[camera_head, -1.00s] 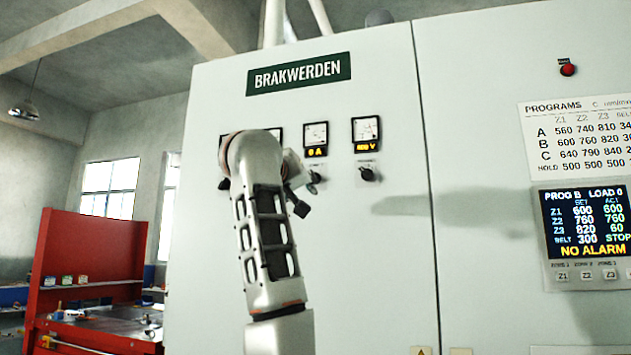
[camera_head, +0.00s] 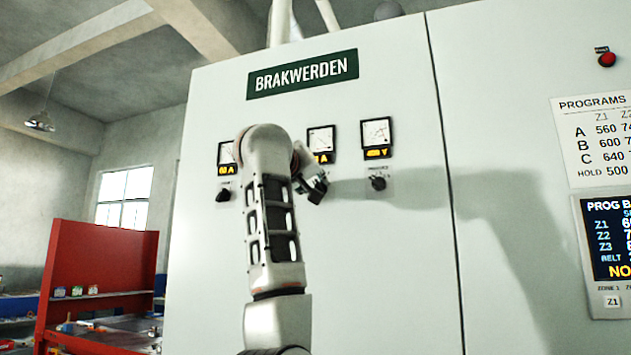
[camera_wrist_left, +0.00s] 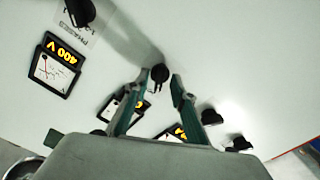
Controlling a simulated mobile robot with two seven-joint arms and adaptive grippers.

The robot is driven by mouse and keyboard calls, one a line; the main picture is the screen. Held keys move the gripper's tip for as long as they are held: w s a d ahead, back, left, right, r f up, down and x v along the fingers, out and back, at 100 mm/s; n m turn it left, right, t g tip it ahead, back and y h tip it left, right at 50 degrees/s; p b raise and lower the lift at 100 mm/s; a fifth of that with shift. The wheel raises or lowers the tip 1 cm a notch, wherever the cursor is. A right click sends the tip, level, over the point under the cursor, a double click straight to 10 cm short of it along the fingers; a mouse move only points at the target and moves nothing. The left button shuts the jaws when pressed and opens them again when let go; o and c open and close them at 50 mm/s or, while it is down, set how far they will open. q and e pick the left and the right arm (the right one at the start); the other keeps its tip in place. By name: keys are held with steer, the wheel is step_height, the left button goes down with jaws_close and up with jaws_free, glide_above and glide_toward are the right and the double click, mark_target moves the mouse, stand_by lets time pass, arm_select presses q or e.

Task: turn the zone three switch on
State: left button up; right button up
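The zone three switch is the black knob (camera_wrist_left: 160,76) between my left fingertips in the left wrist view; its label cannot be read. It is third from the left in the row under the meters, counting one switch hidden by my arm in the head view. My left gripper (camera_wrist_left: 160,88) is open, with one green finger on each side of the knob; I cannot tell whether either touches it. In the head view my left gripper (camera_head: 312,187) is at the panel below the third meter (camera_head: 321,143) and covers the knob. My right gripper is not in view.
The voltage meter (camera_head: 376,137) and its switch (camera_head: 377,183) are to the right. The leftmost switch (camera_head: 223,194) is left of my arm. In the wrist view two neighbouring knobs (camera_wrist_left: 211,116) (camera_wrist_left: 240,143) lie close to the right finger. A display (camera_head: 606,240) is farther right.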

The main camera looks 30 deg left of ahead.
arm_select(q)
steer(key=shift+w+a, duration=0.1)
steer(key=shift+w, duration=0.2)
jaws_close()
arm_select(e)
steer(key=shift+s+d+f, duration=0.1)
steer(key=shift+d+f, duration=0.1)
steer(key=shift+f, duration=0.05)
